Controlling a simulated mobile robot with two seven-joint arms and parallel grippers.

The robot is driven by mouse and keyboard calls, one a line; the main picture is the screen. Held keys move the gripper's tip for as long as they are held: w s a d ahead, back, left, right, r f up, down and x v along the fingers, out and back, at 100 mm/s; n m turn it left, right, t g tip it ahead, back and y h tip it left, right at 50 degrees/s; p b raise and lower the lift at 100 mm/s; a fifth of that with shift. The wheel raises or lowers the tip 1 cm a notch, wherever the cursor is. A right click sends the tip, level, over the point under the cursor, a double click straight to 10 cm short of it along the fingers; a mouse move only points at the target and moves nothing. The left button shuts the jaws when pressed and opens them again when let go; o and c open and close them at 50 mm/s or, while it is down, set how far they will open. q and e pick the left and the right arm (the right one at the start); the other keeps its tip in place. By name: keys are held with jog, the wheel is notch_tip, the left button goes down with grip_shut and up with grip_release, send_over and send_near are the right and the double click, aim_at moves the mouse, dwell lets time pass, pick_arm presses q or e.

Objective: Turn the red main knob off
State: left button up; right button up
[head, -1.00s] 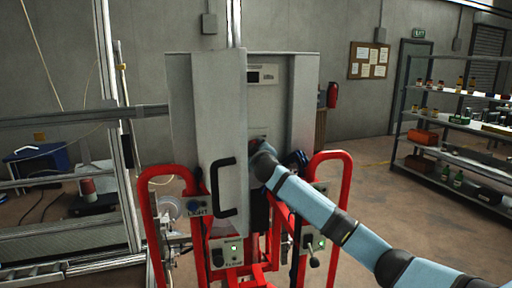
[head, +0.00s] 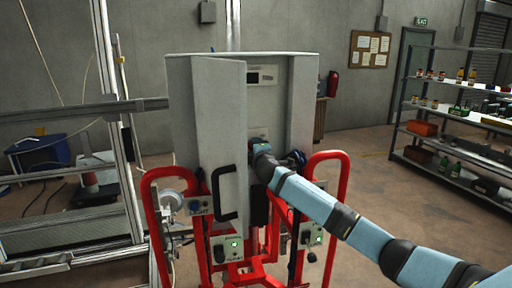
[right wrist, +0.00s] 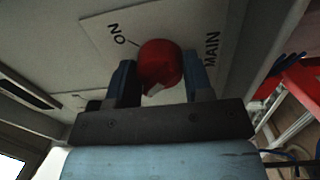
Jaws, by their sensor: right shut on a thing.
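The knob cannot be made out in the head view. My left gripper is not in view.
The cabinet door (head: 220,140) with a black handle (head: 224,193) stands open to the left of my right arm. Red tube rails (head: 343,185) and small control boxes (head: 228,248) are below. A shelf rack (head: 455,150) stands at the right.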

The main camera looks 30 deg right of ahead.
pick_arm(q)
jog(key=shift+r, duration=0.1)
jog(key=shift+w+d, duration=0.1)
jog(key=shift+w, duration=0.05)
pick_arm(e)
jog(key=o, duration=0.9)
pick_arm(q)
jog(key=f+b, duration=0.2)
jog(key=b, duration=0.1)
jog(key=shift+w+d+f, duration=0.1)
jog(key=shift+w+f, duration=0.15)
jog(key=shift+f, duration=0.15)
pick_arm(e)
jog(key=v, duration=1.4)
jog(key=shift+d, duration=0.1)
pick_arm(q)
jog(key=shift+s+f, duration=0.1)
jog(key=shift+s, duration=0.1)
pick_arm(e)
jog(key=shift+w, duration=0.1)
